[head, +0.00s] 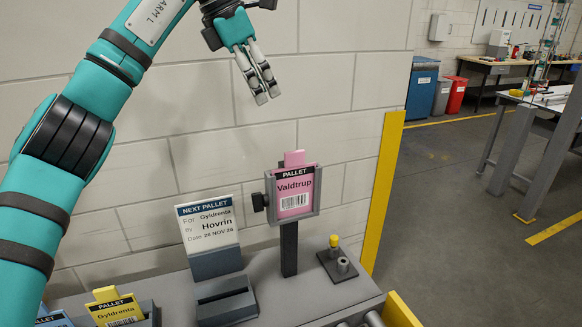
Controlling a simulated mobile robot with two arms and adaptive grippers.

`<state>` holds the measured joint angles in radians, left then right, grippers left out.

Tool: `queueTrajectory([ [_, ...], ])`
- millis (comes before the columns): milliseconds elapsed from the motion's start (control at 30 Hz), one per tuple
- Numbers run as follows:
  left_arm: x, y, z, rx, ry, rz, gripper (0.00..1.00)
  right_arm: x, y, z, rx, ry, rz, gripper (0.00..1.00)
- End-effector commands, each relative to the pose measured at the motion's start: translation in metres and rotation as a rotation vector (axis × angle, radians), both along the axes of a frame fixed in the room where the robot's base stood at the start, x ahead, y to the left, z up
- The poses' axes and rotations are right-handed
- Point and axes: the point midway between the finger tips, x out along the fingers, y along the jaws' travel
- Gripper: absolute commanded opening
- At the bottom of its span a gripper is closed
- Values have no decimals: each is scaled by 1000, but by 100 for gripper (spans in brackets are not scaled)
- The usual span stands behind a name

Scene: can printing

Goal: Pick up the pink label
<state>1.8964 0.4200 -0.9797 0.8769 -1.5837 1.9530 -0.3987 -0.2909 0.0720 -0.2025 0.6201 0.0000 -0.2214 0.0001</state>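The pink label (295,186) reads "PALLET Valdtrup" and has a barcode. It sits upright in a grey frame holder (289,250) on a post, with its pink tab sticking up above the frame. My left gripper (267,95) hangs above and slightly left of the label, clear of it, with its fingers pointing down. The two fingers lie close together with a narrow gap, and nothing shows between them. My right gripper is not in view.
A "NEXT PALLET" sign (207,228) naming Gyldrenta and Hovrin stands left of the holder. A yellow label (117,309) and part of a blue label (54,319) are at lower left. An empty grey slot block (226,301) and a yellow-topped peg (334,241) flank the post. A brick wall is behind.

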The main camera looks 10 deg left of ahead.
Motion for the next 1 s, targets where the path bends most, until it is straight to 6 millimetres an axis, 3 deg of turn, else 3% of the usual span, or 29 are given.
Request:
queueTrajectory([
  [167, -1, 2, -9, 33, -4, 5, 37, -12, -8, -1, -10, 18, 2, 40],
  [600, 18, -28, -90, 27, -4, 5, 37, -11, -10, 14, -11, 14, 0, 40],
  [867, 22, -36, -108, 27, -6, 5, 37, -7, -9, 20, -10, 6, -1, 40],
  [1000, 22, -46, -123, 27, -3, 3, 37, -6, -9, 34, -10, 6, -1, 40],
])
